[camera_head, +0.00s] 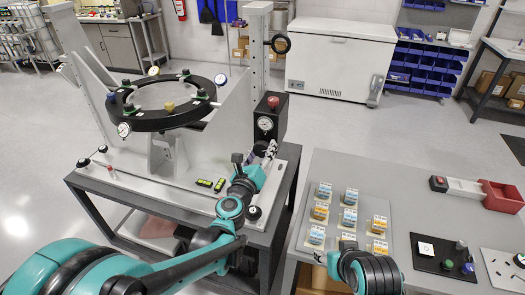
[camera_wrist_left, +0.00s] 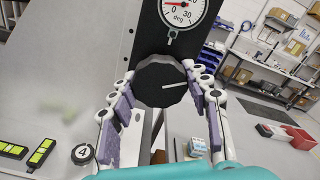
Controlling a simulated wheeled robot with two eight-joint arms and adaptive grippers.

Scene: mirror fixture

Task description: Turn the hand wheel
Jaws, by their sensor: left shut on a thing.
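The hand wheel (camera_wrist_left: 160,84) is a dark, many-sided knob with a pale line on its face, below a white degree dial (camera_wrist_left: 182,12) in the left wrist view. My left gripper (camera_wrist_left: 163,78) is shut on it, with one purple-padded finger at each side. In the head view my left gripper (camera_head: 267,152) is at the front of a black box (camera_head: 270,113) with a red knob on top. The degree dial also shows there (camera_head: 265,123). The gripper largely hides the wheel in that view.
A round black ring (camera_head: 163,121) with clamps and gauges stands left of the box on the fixture table. A grey table (camera_head: 330,168) at the right holds several small boxes, a black tray and a red bin (camera_head: 502,196).

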